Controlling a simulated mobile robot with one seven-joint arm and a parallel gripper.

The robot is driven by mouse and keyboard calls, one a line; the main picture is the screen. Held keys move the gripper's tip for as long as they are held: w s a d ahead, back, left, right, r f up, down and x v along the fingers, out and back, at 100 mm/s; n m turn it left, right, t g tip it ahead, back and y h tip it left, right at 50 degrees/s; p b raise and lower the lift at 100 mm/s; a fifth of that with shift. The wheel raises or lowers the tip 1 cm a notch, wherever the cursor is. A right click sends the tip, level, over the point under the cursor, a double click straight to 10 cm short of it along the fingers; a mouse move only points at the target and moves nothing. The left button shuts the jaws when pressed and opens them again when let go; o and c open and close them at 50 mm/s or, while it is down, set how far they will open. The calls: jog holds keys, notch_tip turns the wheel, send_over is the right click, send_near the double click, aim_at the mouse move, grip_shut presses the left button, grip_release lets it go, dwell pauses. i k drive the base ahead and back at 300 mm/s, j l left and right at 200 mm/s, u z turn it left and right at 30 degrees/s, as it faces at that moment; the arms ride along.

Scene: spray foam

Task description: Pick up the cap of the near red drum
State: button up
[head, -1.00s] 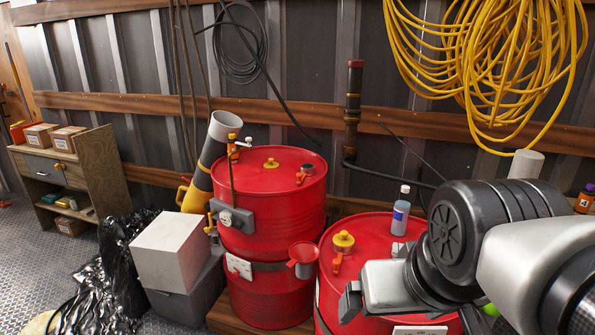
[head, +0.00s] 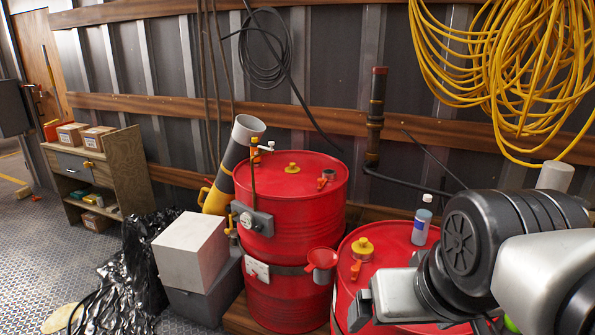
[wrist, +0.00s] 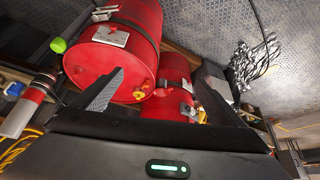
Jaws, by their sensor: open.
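The near red drum (head: 345,275) stands at lower right in the head view, partly hidden by my arm. My gripper (head: 361,308) is over the drum's front part in the head view, apart from the cap. It is open and empty in the wrist view (wrist: 157,76).
A second red drum (head: 300,215) stands behind and left, with its own yellow cap (head: 292,168) and a red funnel (head: 321,260) beside it. A bottle (head: 421,222) stands on the near drum. Boxes (head: 190,247) and black plastic (head: 140,260) are at left.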

aim_at(292, 169)
jog(key=j+z, duration=0.15)
jog(key=j, duration=0.75)
jog(key=i+j+z, duration=0.1)
jog(key=j, duration=0.25)
jog(key=i+j+z, duration=0.25)
jog(key=i+j, duration=0.15)
jog(key=j, duration=0.35)
jog(key=i+j+z, duration=0.2)
jog(key=i+j, duration=0.2)
jog(key=i+j+z, duration=0.25)
jog(key=j, duration=0.35)
jog(key=i+j, duration=0.2)
jog(key=i, duration=0.15)
jog(key=i+j+z, duration=0.15)
jog(key=i+j, duration=0.1)
jog(key=i, duration=0.1)
